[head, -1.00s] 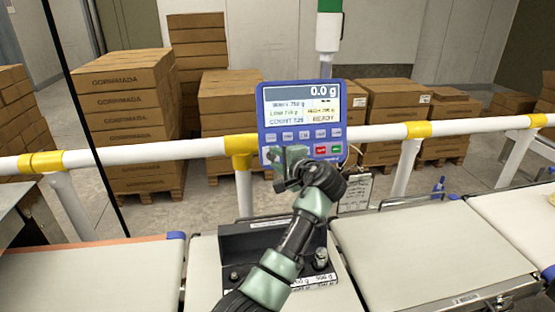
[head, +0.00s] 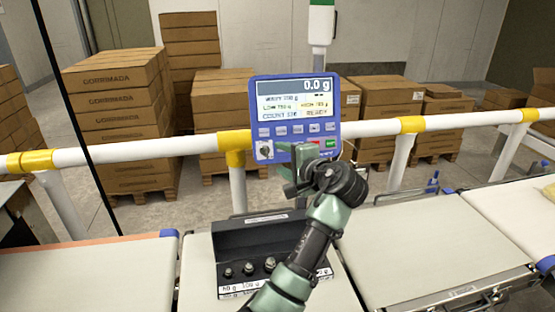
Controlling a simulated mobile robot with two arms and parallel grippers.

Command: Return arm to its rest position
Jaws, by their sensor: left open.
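My left arm reaches up from the bottom middle of the head view. Its green gripper (head: 303,172) is in front of the lower edge of the blue control panel (head: 295,112). The gripper is open and holds nothing that I can see. Whether its tips touch the panel I cannot tell. The gripper and wrist partly cover the panel's bottom edge. My right gripper is not in the view.
A black weight holder (head: 262,240) with several small weights stands behind my forearm. Conveyor belts lie to the left (head: 85,275) and right (head: 425,245). A white and yellow guard rail (head: 120,151) crosses behind. Stacked cartons (head: 115,120) stand beyond it.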

